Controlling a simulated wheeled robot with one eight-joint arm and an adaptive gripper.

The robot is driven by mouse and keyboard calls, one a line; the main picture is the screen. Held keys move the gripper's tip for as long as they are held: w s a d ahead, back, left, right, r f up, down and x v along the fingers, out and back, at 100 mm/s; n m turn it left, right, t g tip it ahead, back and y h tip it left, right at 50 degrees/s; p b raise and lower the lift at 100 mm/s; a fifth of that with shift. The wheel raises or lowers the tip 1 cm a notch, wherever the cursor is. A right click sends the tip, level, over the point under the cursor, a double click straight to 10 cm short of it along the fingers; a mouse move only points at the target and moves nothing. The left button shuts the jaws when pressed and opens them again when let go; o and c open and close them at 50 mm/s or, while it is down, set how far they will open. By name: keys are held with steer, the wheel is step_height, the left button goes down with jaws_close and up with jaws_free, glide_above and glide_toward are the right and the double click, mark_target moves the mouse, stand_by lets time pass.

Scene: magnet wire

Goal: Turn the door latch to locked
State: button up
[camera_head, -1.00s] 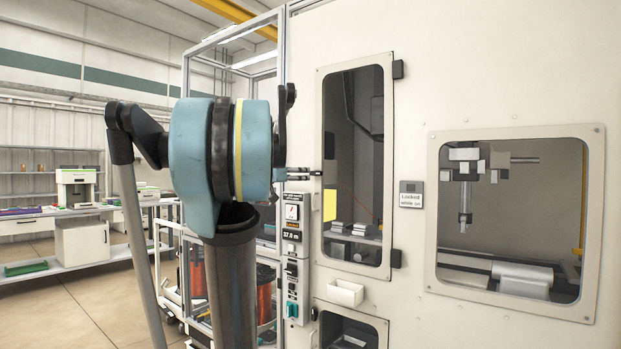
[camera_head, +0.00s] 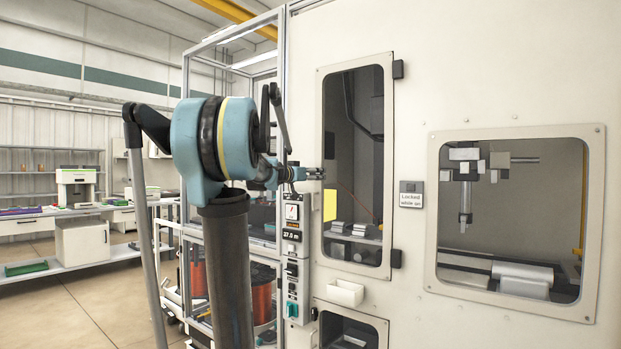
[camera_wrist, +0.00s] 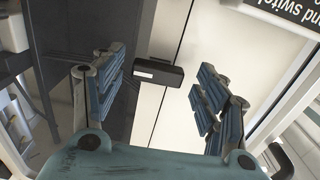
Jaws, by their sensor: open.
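The door latch (camera_wrist: 160,74) is a small dark bar with a white mark, lying across the edge between the door and the cream machine panel in the wrist view. My gripper (camera_wrist: 162,64) is open, with one blue padded finger on each side of the latch in that picture; I see no contact, and the depth gap is unclear. In the head view my gripper (camera_head: 306,174) is at the left edge of the tall windowed door (camera_head: 388,160), and the latch is hard to make out behind the fingertips.
A control strip (camera_head: 292,260) with gauge and switches runs below my gripper. A white bin (camera_head: 345,292) is on the machine front. A "Locked while on" sign (camera_head: 411,195) is right of the door. An open frame with copper-coloured spools (camera_head: 262,303) stands behind my arm.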

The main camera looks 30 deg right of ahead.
steer(key=c, duration=1)
steer(key=shift+c, duration=0.2)
steer(key=shift+n, duration=0.3)
steer(key=n, duration=1.3)
steer(key=shift+w+a, duration=0.1)
steer(key=shift+n, duration=2.2)
